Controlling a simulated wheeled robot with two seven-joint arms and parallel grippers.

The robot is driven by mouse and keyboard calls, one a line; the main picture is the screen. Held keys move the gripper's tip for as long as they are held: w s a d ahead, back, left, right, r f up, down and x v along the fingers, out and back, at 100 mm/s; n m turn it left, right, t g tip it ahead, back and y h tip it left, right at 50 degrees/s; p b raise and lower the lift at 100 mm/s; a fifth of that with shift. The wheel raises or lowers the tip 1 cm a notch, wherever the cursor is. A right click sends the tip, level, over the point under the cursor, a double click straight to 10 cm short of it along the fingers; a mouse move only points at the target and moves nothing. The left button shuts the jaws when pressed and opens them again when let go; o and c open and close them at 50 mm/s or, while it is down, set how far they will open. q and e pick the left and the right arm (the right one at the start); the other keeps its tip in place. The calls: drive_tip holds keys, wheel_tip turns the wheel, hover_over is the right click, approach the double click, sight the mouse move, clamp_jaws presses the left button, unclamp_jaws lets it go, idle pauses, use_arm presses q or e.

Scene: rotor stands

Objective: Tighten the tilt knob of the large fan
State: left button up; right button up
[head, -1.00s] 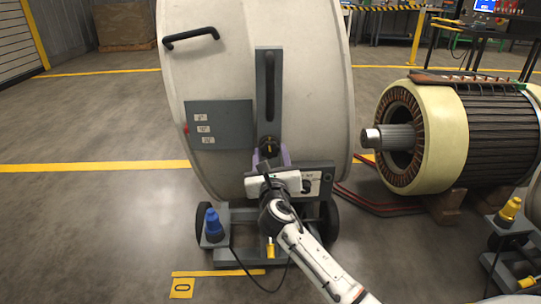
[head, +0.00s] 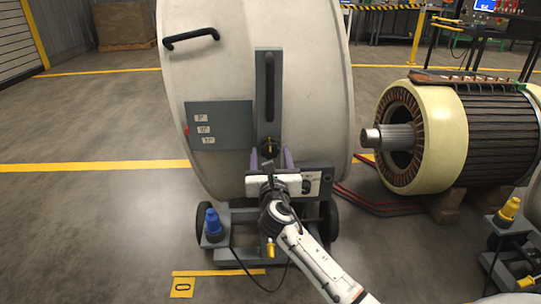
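The large fan is a big pale drum (head: 300,90) on a wheeled base in the middle of the head view. Its tilt knob (head: 268,146) is a small dark knob with a yellow mark, at the lower end of the grey upright bracket (head: 261,90) on the drum. My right gripper (head: 271,158) is just below the knob. Its two purplish fingers stand apart to the left and right, with a gap between them and the knob. Its white body hides part of the bracket's lower end and the base. My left gripper is not in view.
A blue plug (head: 214,226) stands on the base's left side, with a black cable to the floor. A large motor rotor (head: 430,135) lies at right on wooden chocks. Red cables (head: 372,200) run on the floor between. The floor at left is clear.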

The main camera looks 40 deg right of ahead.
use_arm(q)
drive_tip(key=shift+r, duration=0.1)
use_arm(e)
drive_tip(key=shift+s+a, duration=0.1)
use_arm(q)
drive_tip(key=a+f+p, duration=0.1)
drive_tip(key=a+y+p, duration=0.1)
drive_tip(key=p, duration=0.1)
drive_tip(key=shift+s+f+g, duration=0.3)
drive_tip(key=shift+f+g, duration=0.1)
use_arm(e)
drive_tip(key=v, duration=1)
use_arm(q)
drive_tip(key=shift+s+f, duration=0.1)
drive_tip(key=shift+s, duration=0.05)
